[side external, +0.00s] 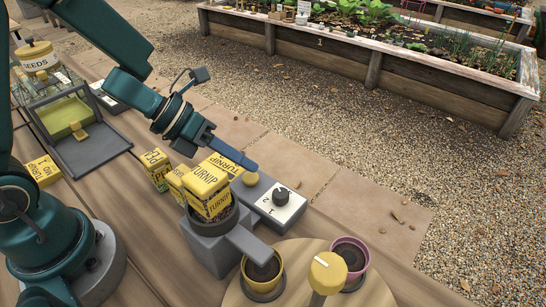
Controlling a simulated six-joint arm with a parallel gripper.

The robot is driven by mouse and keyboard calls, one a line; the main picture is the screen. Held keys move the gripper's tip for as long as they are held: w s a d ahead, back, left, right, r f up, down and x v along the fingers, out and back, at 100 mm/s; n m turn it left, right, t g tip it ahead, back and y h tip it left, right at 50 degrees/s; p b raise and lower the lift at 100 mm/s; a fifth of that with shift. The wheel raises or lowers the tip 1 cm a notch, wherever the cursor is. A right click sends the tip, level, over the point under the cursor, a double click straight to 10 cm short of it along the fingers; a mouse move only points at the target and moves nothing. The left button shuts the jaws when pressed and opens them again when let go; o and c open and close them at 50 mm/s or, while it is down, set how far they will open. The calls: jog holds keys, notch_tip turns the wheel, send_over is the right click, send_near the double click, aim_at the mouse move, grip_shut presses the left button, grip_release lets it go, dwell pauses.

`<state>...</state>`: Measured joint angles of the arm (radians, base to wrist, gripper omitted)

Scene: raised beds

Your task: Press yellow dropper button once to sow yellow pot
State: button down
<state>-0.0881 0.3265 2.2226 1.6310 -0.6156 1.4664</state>
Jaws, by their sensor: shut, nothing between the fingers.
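A small round yellow button (250,179) sits on the grey dropper unit (262,187). My gripper (252,166) is shut and empty, pointing down to the right. Its tip is right at the button in the picture; I cannot tell whether it touches. A yellow turnip seed packet block (207,190) stands in the dropper's dark round hopper, and its grey chute (247,243) reaches toward the yellow pot (279,268). The yellow pot holds dark soil and stands on a round wooden disc (237,293). I cannot make out any seed in it.
A pink pot (365,266) and a yellow knob on a post (327,272) are on the disc. A dial (281,197) marked 1 and 2 is right of the button. More seed packets (156,165) stand left. A grey tray (92,148) and seed tin (38,57) are farther left.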

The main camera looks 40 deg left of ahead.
aim_at(244, 178)
jog(key=shift+f, duration=0.2)
dwell(0.3)
jog(key=shift+f, duration=0.25)
jog(key=shift+f, duration=0.55)
dwell(0.7)
jog(key=shift+r, duration=1)
jog(key=shift+r, duration=2.5)
